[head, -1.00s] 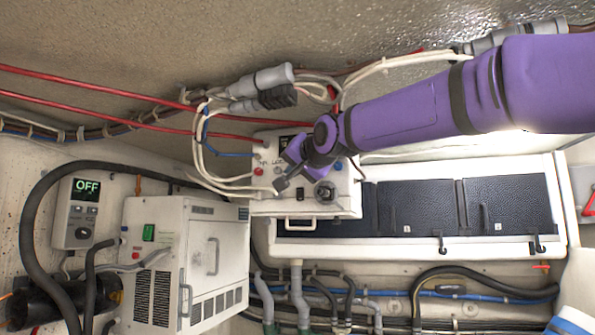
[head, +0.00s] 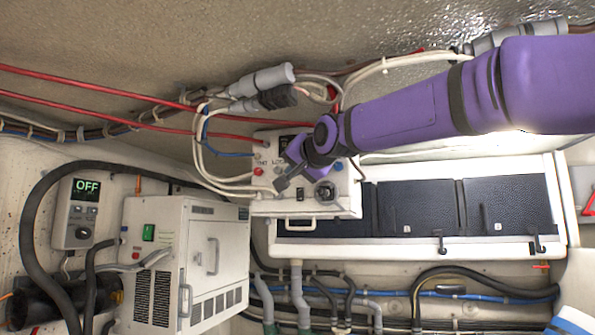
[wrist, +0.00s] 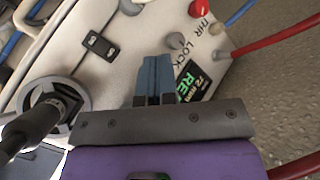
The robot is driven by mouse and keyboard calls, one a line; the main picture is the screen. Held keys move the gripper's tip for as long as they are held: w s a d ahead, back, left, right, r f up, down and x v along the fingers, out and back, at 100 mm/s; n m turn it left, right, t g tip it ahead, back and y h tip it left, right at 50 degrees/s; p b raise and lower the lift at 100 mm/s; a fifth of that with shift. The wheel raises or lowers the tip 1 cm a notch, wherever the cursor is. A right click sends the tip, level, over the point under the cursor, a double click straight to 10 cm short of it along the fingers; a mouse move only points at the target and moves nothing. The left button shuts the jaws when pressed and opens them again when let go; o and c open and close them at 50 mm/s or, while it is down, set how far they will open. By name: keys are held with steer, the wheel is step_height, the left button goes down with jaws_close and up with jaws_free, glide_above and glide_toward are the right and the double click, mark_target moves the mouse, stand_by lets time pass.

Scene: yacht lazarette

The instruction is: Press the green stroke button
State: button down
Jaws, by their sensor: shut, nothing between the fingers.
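A white control box (head: 330,207) hangs on the wall in the head view, below my purple arm. In the wrist view its panel (wrist: 65,65) carries a black rocker switch (wrist: 99,45), a grey knob (wrist: 178,41) by the word LOCK, a red button (wrist: 199,8) and a small display (wrist: 195,82) with green text. I cannot make out a green button on this panel; my gripper and wrist hide part of it. My gripper (head: 281,186) is shut and empty in front of the panel. Its fingertips also show in the wrist view (wrist: 155,60). Contact cannot be told.
A black-stemmed joystick (wrist: 40,117) stands at the left in the wrist view, close to my gripper. A white cabinet (head: 215,260) with a green switch (head: 149,233) and a wall controller reading OFF (head: 77,215) are at the left. Cables (head: 205,155) run beside the box.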

steer(key=shift+w+d, duration=0.1)
steer(key=shift+w, duration=0.2)
steer(key=shift+w+d, duration=0.15)
steer(key=shift+w, duration=0.2)
stand_by(0.7)
stand_by(0.3)
steer(key=shift+s+a, duration=0.25)
steer(key=shift+s, duration=0.5)
steer(key=shift+s+a, duration=0.1)
steer(key=shift+s+a, duration=0.25)
steer(key=shift+s, duration=0.5)
steer(key=shift+s+a, duration=0.25)
steer(key=shift+s, duration=0.5)
steer(key=shift+s+a, duration=0.25)
steer(key=shift+s, duration=0.5)
